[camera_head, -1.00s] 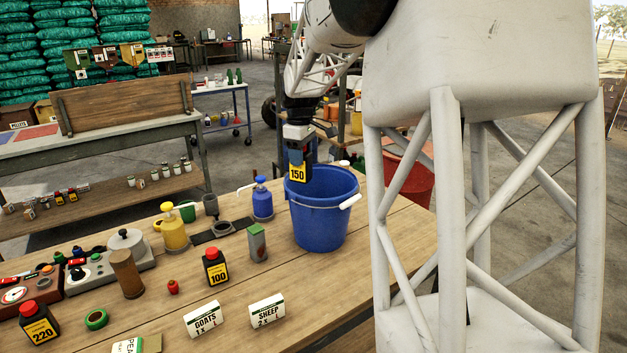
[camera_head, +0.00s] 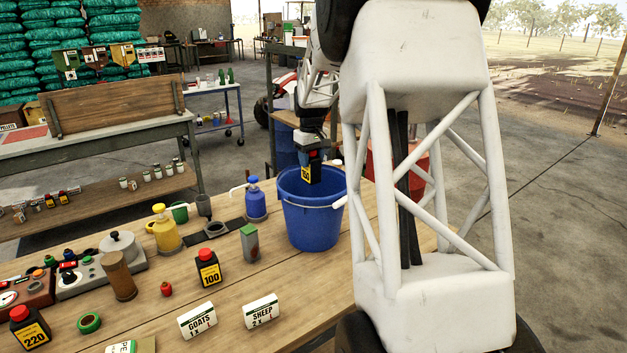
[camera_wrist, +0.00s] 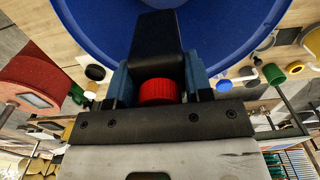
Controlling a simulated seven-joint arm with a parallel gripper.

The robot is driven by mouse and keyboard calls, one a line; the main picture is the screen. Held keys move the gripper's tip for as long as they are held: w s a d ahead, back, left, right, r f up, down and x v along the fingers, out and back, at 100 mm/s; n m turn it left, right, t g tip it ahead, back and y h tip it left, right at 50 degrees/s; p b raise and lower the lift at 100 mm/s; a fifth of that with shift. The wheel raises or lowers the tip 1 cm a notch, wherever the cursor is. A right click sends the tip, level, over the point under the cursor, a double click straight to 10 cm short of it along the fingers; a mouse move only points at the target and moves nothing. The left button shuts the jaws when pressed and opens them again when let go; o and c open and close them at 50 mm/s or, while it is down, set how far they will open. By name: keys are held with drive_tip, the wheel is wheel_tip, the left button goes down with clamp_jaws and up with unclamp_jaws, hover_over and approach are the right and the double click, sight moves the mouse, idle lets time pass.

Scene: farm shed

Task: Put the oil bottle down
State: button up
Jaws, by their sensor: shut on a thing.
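My gripper (camera_head: 311,148) is shut on the oil bottle (camera_head: 308,173), a black bottle with a yellow label. In the wrist view, its red cap (camera_wrist: 159,91) sits between my blue fingers (camera_wrist: 158,78) and its black body points away from my gripper. The bottle hangs over the mouth of the blue bucket (camera_head: 313,222), which stands on the wooden bench (camera_head: 235,285). Whether its lower end is below the bucket's rim is hard to tell. Similar black bottles with red caps, labelled 100 (camera_head: 208,270) and 220 (camera_head: 29,329), stand on the bench.
Near the bucket stand a green-topped box (camera_head: 250,243), a blue pump bottle (camera_head: 255,200) and a yellow pump bottle (camera_head: 166,232). GOATS (camera_head: 198,320) and SHEEP (camera_head: 261,311) cards stand at the front. Bare bench lies between the cards and the bucket.

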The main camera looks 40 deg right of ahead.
sight(311, 176)
drive_tip(key=shift+f, duration=0.15)
wheel_tip(311, 176, down, 14)
idle(0.9)
drive_tip(key=shift+f, duration=0.1)
drive_tip(key=shift+f, duration=1.9)
drive_tip(key=shift+f, duration=0.15)
drive_tip(key=o, duration=1)
drive_tip(key=shift+o, duration=0.2)
drive_tip(key=shift+r, duration=6.15)
